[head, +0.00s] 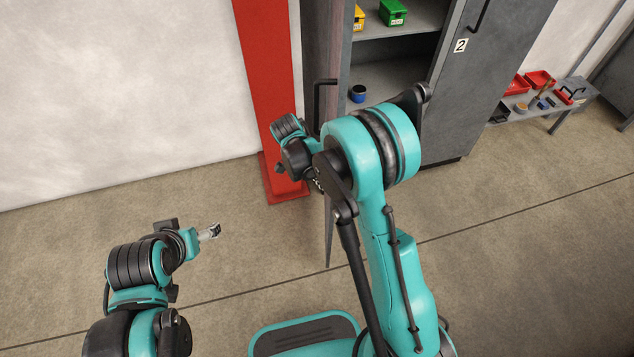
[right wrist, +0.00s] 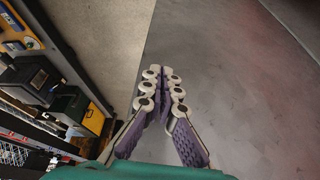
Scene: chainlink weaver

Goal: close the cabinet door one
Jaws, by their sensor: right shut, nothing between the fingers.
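Cabinet door one (head: 324,45) stands open at the left side of the grey cabinet (head: 455,140) and is seen nearly edge-on, with a black handle (head: 316,95). My right arm hides part of the door and the cabinet's lower front. My right gripper's fingers are hidden in the head view. In the right wrist view the right gripper (right wrist: 162,80) is shut and empty, over or beside a broad grey surface (right wrist: 245,85) that looks like the door; contact cannot be told. My left gripper (head: 213,231) is low over the floor, away from the door; its fingers are too small to read.
Door two (head: 490,70), marked "2", is closed. The open side shows shelves with a green bin (head: 393,12), a yellow bin (head: 359,18) and a blue container (head: 358,93). A red post (head: 267,90) stands left of the door. A bench (head: 545,108) with red trays is at right.

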